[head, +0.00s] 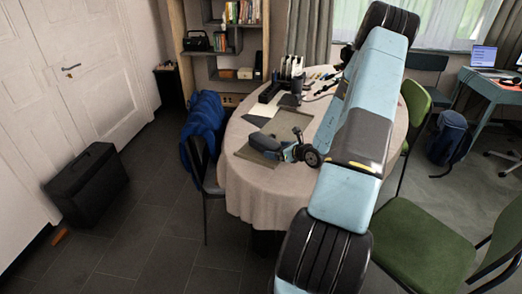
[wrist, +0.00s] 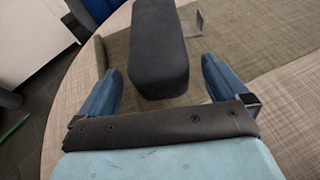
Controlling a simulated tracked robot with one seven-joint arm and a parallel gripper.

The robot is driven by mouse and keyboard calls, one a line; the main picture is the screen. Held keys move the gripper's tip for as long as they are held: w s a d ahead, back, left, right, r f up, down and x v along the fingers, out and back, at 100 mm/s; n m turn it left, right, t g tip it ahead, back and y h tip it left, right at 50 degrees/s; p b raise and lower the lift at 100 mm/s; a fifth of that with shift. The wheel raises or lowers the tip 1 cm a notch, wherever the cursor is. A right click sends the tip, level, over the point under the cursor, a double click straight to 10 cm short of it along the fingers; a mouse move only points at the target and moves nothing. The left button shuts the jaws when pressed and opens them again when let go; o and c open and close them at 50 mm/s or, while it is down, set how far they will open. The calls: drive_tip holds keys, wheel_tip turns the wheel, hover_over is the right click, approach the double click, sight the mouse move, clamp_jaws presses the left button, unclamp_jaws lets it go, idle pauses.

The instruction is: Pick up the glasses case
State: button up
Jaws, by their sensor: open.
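The glasses case (wrist: 158,50) is a dark grey, long, rounded box, in the wrist view at the top middle. Its near end lies between the two blue fingers of my gripper (wrist: 160,75), with a gap on each side. The far end of the case runs out of the top of the picture. In the head view the case (head: 264,141) lies on the left part of the round table, with my gripper (head: 283,150) at its right end. My gripper is open, and neither finger visibly touches the case.
The case lies in a shallow brownish tray (head: 244,153) on the cloth-covered table (head: 245,185). Papers (head: 262,110) and a dark stand with upright items (head: 291,72) are farther back. A chair with a blue jacket (head: 203,125) stands at the left, green chairs (head: 425,240) at the right.

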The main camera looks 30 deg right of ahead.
drive_tip(key=shift+x, duration=1.95)
drive_tip(key=shift+f, duration=0.15)
drive_tip(key=c, duration=1.2)
